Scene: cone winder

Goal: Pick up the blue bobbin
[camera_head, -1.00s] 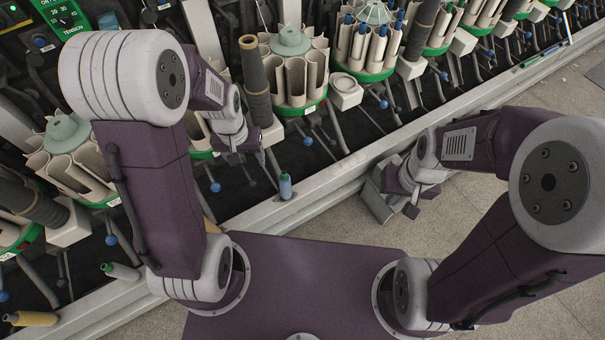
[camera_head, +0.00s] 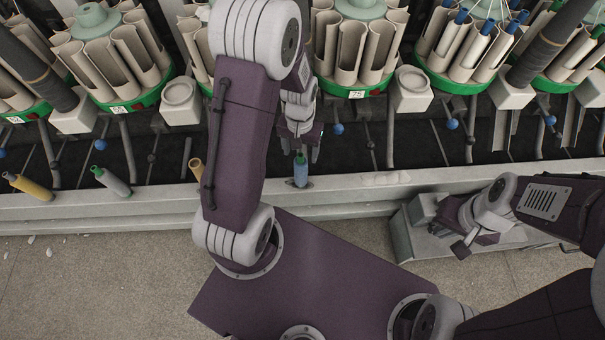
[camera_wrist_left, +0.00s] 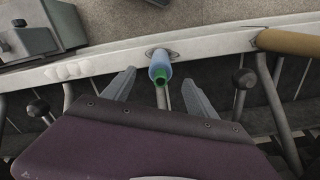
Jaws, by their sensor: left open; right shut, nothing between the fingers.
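The blue bobbin (camera_head: 301,172) stands on the pale ledge at the front of the machine, just below my left gripper (camera_head: 302,151) in the head view. In the left wrist view the blue bobbin (camera_wrist_left: 160,68) has a green tip and lies ahead of and between the two spread fingers. My left gripper (camera_wrist_left: 158,88) is open and empty, apart from the bobbin. My right gripper (camera_head: 464,246) is shut and empty, low at the right beside a grey box.
A yellow bobbin (camera_head: 30,187), a grey-green bobbin (camera_head: 110,181) and a tan bobbin (camera_head: 196,170) are along the ledge (camera_head: 350,190) to the left. Green-based magazines (camera_head: 345,60) line the machine behind. A grey box (camera_head: 405,232) stands before the ledge at right.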

